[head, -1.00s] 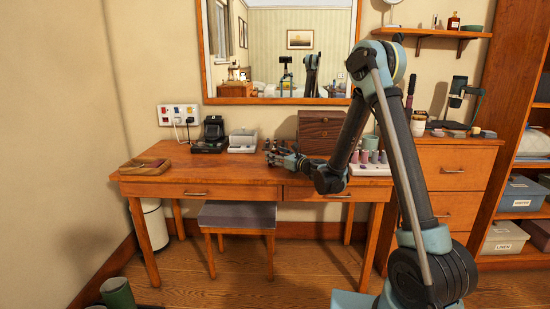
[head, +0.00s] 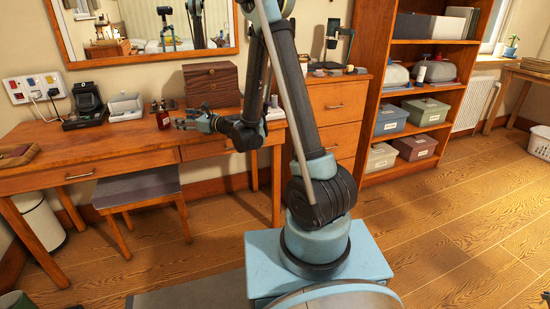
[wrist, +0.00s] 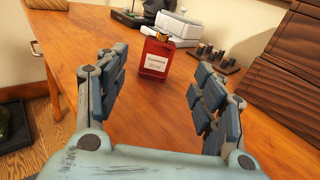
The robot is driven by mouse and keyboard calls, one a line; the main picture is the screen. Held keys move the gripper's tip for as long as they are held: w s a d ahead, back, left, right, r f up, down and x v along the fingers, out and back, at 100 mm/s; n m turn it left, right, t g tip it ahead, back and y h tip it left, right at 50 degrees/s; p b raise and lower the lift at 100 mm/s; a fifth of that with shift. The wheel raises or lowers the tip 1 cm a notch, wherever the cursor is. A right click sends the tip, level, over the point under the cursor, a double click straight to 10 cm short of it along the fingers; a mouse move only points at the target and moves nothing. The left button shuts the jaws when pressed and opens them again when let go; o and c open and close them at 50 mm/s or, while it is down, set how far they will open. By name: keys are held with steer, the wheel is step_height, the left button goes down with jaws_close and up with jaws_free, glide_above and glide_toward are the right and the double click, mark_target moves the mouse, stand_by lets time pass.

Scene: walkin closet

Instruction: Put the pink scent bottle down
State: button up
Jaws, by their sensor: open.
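The scent bottle is a square, reddish-pink bottle (wrist: 155,59) with a white label and a gold-coloured neck. It stands upright on the wooden dressing table (wrist: 140,110). In the head view the bottle (head: 162,117) is small, just left of my fingertips. My gripper (wrist: 155,85) is open, with its fingers spread wide and nothing between them. The bottle is ahead of the gap between the fingers, and bare tabletop shows between it and my palm. In the head view my gripper (head: 178,124) is low over the table.
A dark wooden box (head: 211,84) stands right of the bottle. A rack of small dark bottles (wrist: 208,57) is near it. A white device (head: 125,107) and a black instant camera (head: 87,104) stand at the left. A stool (head: 138,188) is below the table.

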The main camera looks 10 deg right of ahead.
steer(key=s+d+r+n+g+h, duration=0.3)
steer(key=s+d+n+h, duration=0.2)
steer(key=s+d+n, duration=0.75)
steer(key=s+d+f+n+g+h, duration=0.1)
steer(key=s+d+f+n+h, duration=0.2)
steer(key=s+d, duration=0.4)
steer(key=s+d+f+n+g+h, duration=0.1)
steer(key=s+d+f+n+h, duration=0.2)
steer(key=s+d, duration=0.5)
steer(key=s+d+f+n+g+h, duration=0.1)
steer(key=s+d+f+n+h, duration=0.2)
steer(key=s+d, duration=0.5)
steer(key=d+n+h, duration=0.1)
steer(key=d+n, duration=0.1)
steer(key=d, duration=0.4)
steer(key=shift+s+g, duration=0.25)
steer(key=shift+g, duration=0.15)
